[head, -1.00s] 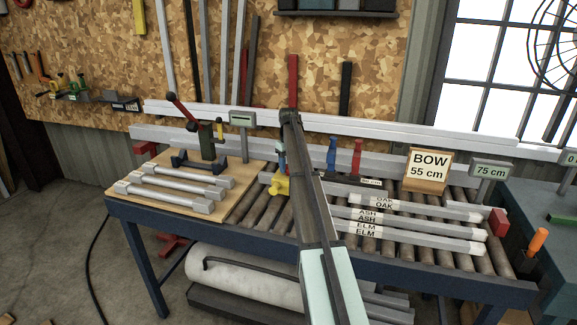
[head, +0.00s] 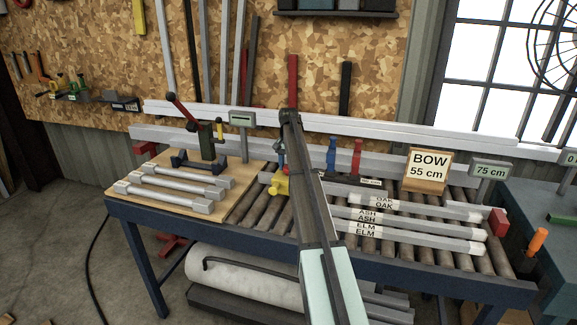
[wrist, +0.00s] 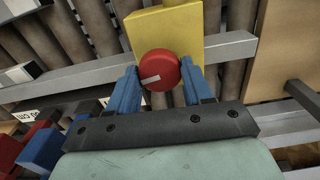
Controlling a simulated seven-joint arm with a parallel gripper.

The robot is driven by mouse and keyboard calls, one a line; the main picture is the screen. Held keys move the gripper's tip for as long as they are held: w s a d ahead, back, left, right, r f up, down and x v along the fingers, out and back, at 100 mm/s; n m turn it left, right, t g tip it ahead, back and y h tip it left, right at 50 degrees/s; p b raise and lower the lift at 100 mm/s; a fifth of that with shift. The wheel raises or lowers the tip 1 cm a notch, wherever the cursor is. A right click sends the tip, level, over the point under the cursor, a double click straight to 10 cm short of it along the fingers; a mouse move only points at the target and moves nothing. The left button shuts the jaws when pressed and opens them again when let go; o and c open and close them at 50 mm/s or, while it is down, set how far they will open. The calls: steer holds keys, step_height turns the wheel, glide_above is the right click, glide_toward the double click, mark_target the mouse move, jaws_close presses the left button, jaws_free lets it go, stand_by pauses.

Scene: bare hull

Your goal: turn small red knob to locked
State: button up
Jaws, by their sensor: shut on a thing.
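The small red knob (wrist: 160,70) sits on the near face of a yellow block (wrist: 172,30) in the wrist view. A short pale mark on the knob lies nearly level, left of its middle. My gripper (wrist: 162,82) is shut on the knob, one blue finger on each side. In the head view the yellow block (head: 280,186) sits at the rail over the rollers, just left of my arm. The knob is hidden there, and only a bit of my blue gripper (head: 281,160) shows. I cannot read any locked marking.
A grey rail (wrist: 225,50) runs beside the block above the rollers. Blue (head: 331,152) and red (head: 356,157) upright handles stand to the right. Labelled white bars (head: 420,218) lie on the rollers. A wooden board (head: 240,200) with grey bars is at left.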

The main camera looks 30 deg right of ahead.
steer(key=shift+m, duration=0.8)
steer(key=o, duration=1)
steer(key=shift+o, duration=0.2)
steer(key=shift+r, duration=0.15)
step_height(320, 180, up, 14)
steer(key=shift+f, duration=0.2)
steer(key=shift+a, duration=0.1)
